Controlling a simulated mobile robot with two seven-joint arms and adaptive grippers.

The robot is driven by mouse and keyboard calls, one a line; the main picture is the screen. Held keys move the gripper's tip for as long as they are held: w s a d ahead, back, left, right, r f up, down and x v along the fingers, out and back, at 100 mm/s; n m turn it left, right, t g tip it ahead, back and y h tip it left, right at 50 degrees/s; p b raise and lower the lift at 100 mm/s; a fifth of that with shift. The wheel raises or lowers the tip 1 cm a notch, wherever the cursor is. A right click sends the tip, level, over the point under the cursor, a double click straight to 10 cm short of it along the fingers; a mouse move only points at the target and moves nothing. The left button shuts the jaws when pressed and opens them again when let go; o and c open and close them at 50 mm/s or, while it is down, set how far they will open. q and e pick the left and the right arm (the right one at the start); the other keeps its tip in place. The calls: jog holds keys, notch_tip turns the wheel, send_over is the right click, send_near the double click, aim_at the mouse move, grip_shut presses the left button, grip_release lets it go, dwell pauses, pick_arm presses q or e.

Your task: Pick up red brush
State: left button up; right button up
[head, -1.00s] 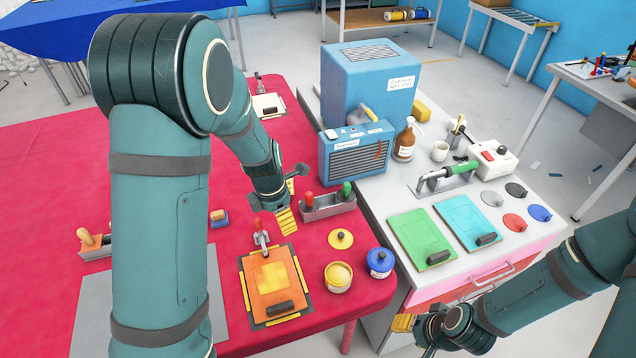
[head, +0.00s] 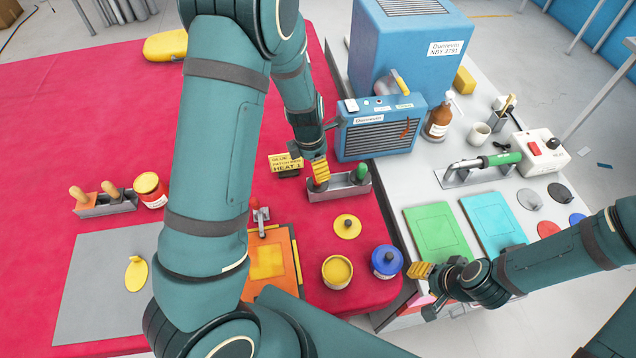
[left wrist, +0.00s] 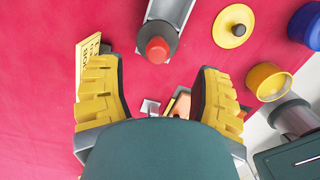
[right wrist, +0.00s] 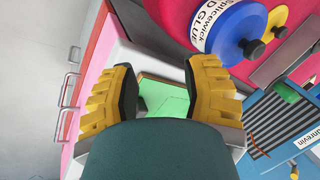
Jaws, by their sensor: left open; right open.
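The red brush shows in the left wrist view as a round red handle top (left wrist: 157,48), standing in a grey holder (left wrist: 172,14). It lies just beyond the gap between the open fingers of my left gripper (left wrist: 160,98), with nothing held. A green handle (head: 362,172) stands at the holder's right end. My right gripper (head: 424,288) is open and empty near the green board; it also shows in the right wrist view (right wrist: 158,95).
A yellow block sign (head: 286,163) stands left of the holder, and a blue heater (head: 380,135) behind it to the right. A yellow lid (head: 347,227), yellow pot (head: 337,272) and blue can (head: 386,262) are in front. The red cloth (head: 120,130) is largely clear at the left.

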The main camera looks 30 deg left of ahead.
pick_arm(q)
jog(key=shift+w+d+f+b, duration=0.1)
jog(key=shift+w+f+b, duration=0.1)
jog(key=shift+f, duration=1.55)
jog(key=shift+w+f+b, duration=0.15)
jog(key=shift+f+b, duration=0.05)
jog(key=shift+f, duration=1.5)
grip_shut()
